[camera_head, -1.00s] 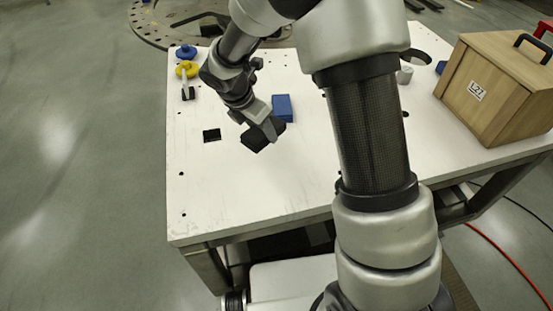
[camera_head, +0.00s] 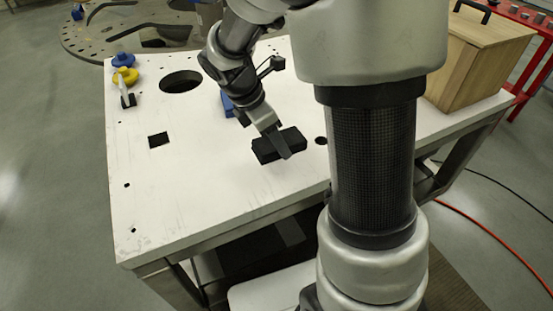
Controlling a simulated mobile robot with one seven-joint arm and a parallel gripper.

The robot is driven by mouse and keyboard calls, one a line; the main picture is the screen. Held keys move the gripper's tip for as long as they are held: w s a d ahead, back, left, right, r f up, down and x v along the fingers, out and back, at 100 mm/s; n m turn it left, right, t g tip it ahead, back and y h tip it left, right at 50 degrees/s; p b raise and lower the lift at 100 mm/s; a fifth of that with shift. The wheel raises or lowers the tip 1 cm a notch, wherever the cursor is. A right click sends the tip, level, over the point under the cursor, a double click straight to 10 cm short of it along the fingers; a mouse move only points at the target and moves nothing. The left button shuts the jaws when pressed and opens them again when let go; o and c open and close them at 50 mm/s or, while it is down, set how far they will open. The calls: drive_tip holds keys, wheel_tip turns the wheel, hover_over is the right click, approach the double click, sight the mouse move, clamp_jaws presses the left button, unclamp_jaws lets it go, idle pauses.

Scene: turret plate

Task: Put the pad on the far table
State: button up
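The pad is a black rectangular block (camera_head: 264,151) in my gripper (camera_head: 279,146), over the right middle part of the white table (camera_head: 200,195). One grey finger crosses the near face of the pad; the other finger is hidden behind it. The pad seems to be a little above the tabletop, but the height is hard to tell. Which table is the far one is not marked; a round grey plate with holes (camera_head: 85,45) stands behind the white table, and a red table (camera_head: 525,18) stands at the back right.
A blue block (camera_head: 227,104) lies behind my gripper, partly hidden by my arm. Blue (camera_head: 122,60) and yellow (camera_head: 126,76) knobs stand at the back left. A wooden box (camera_head: 478,58) stands at the right. The left front of the table is clear; a red hose (camera_head: 490,240) lies on the floor.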

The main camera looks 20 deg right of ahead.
sight(276, 165)
drive_tip(key=shift+f+b, duration=0.35)
drive_tip(key=shift+f, duration=2.25)
drive_tip(key=shift+f, duration=0.1)
drive_tip(key=shift+f, duration=0.15)
drive_tip(key=o, duration=1)
drive_tip(key=shift+o, duration=0.2)
